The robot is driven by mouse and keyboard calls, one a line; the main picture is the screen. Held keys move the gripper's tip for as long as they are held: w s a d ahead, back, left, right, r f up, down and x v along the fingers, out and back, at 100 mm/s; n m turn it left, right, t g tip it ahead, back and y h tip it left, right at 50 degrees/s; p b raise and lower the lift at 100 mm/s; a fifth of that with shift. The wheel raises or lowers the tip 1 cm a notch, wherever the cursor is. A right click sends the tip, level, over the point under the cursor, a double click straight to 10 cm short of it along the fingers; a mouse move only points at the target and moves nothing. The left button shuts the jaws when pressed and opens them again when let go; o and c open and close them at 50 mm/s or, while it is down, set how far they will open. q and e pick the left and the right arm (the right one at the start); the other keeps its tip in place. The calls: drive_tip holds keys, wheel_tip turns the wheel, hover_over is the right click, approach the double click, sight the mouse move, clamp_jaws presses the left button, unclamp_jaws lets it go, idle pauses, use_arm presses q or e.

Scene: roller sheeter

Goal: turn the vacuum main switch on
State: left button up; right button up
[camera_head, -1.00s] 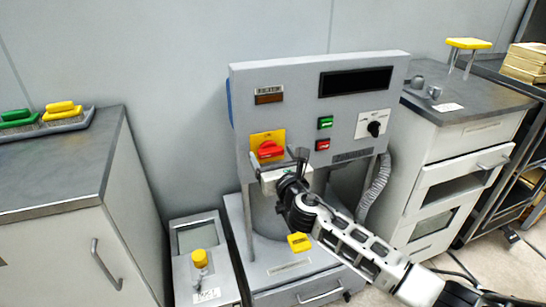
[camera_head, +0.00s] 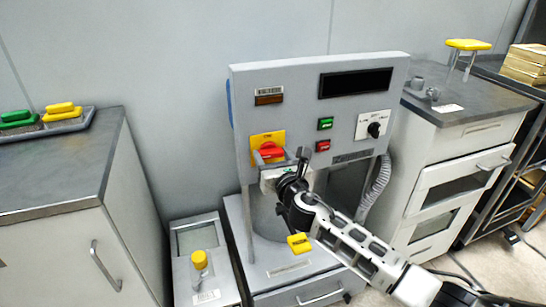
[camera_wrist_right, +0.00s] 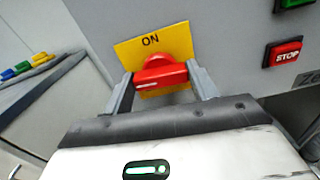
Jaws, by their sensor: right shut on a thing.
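The vacuum main switch is a red rotary knob (camera_wrist_right: 160,76) on a yellow plate (camera_wrist_right: 182,42) marked ON in the right wrist view. The red knob (camera_head: 271,153) also shows on the left of the grey machine's front panel in the head view. My right gripper (camera_wrist_right: 161,84) has one finger at each side of the knob's bar and is shut on it. The bar lies crosswise between the fingers. In the head view my right gripper (camera_head: 280,160) covers the lower part of the plate. My left gripper is not in view.
A green button (camera_head: 325,123) and a red STOP button (camera_head: 323,145) sit right of the switch, with a black selector knob (camera_head: 374,129) beyond. A yellow-knobbed box (camera_head: 200,260) stands at lower left. Cabinets flank the machine.

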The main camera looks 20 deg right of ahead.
drive_tip(key=m, duration=0.4)
drive_tip(key=shift+f, duration=0.1)
drive_tip(key=m+b, duration=0.1)
drive_tip(key=m, duration=0.3)
drive_tip(key=shift+m, duration=0.3)
drive_tip(key=m, duration=0.4)
drive_tip(key=shift+f+m, duration=0.1)
drive_tip(key=shift+m, duration=2)
drive_tip(key=o, duration=1)
drive_tip(key=shift+d, duration=0.1)
drive_tip(key=shift+s, duration=0.15)
drive_tip(key=s, duration=1.5)
drive_tip(key=shift+s+d, duration=0.25)
drive_tip(key=shift+s, duration=0.15)
